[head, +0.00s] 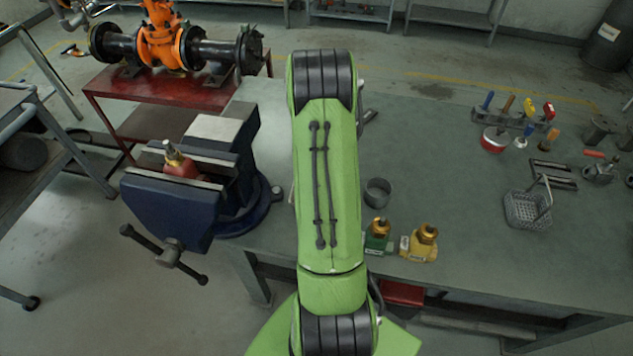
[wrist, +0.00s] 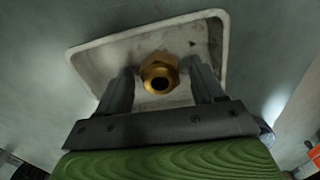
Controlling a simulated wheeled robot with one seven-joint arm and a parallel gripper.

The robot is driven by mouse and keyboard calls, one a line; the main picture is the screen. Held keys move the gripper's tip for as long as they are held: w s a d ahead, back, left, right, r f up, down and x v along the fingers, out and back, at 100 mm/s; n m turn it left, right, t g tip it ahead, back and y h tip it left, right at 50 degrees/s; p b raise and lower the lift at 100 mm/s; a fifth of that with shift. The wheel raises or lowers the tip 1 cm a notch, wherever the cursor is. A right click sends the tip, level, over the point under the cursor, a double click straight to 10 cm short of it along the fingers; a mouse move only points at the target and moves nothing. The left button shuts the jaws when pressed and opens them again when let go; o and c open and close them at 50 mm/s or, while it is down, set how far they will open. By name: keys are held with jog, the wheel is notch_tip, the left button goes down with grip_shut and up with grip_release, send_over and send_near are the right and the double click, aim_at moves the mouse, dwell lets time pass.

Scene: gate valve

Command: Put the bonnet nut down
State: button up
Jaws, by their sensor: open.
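The brass bonnet nut (wrist: 159,66), a hex with a dark hole facing the camera, shows in the wrist view over a shallow white tray (wrist: 88,60). My gripper (wrist: 161,76) is open, with one finger on each side of the nut and a gap to each. The nut appears to rest in the tray, though its underside is hidden. In the head view my green arm hides the gripper, the nut and most or all of the tray. A red valve body (head: 181,166) with a stem stands in the jaws of the blue vise (head: 175,203).
A wire basket (head: 528,208) and a tool rack (head: 505,122) are at the right. The bench (head: 440,160) between is clear.

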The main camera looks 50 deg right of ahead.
notch_tip(320, 180, up, 13)
jog(key=p, duration=0.2)
jog(key=shift+f+p, duration=0.2)
jog(key=shift+p, duration=0.15)
jog(key=w+a+r+m+t+h, duration=0.1)
jog(key=w+a+r+m+t, duration=0.15)
jog(key=a+r, duration=1.15)
jog(key=s+a+r+m+t, duration=0.1)
jog(key=s+a, duration=0.4)
jog(key=a, duration=0.3)
jog(key=s+a+r+m+t+y, duration=0.1)
jog(key=s+a+t, duration=0.1)
jog(key=s+a, duration=0.4)
jog(key=a, duration=0.2)
jog(key=shift+s+a, duration=0.2)
jog(key=shift+a, duration=0.15)
